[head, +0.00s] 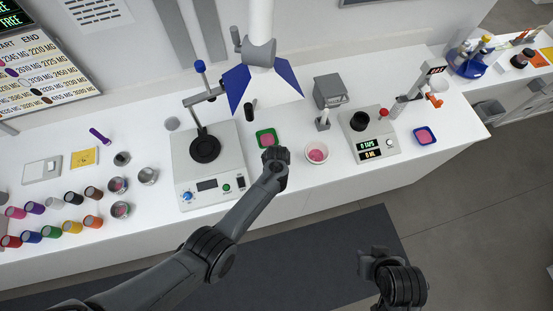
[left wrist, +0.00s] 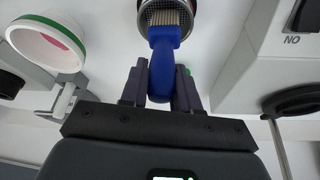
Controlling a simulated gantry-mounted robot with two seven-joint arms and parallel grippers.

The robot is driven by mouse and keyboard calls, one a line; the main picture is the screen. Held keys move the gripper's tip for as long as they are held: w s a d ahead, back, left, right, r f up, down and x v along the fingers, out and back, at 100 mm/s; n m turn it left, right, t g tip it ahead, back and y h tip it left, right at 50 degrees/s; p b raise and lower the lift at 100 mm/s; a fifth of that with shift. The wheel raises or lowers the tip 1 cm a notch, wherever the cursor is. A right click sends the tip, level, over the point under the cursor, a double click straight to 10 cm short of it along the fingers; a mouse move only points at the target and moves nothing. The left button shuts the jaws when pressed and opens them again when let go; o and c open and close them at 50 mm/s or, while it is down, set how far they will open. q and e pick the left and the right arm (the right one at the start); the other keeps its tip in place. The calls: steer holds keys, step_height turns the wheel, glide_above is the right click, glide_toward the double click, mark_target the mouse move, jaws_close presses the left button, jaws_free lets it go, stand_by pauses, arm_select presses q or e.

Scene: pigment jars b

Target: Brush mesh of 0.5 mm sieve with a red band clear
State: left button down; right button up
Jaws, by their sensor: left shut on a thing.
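My left gripper (left wrist: 162,85) is shut on the handle of a blue brush (left wrist: 163,68). The brush's pale bristles (left wrist: 168,18) point away from the gripper, over the mesh of a round metal sieve (left wrist: 146,14) at the top edge of the left wrist view. I cannot tell whether the bristles touch the mesh. In the head view my left gripper (head: 275,156) is above the bench front, and it hides the brush and sieve. My right gripper (head: 372,258) hangs in front of the bench, its jaws unclear.

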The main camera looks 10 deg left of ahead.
arm_select(q)
steer(key=shift+r, duration=4.05)
steer(key=shift+w, duration=0.1)
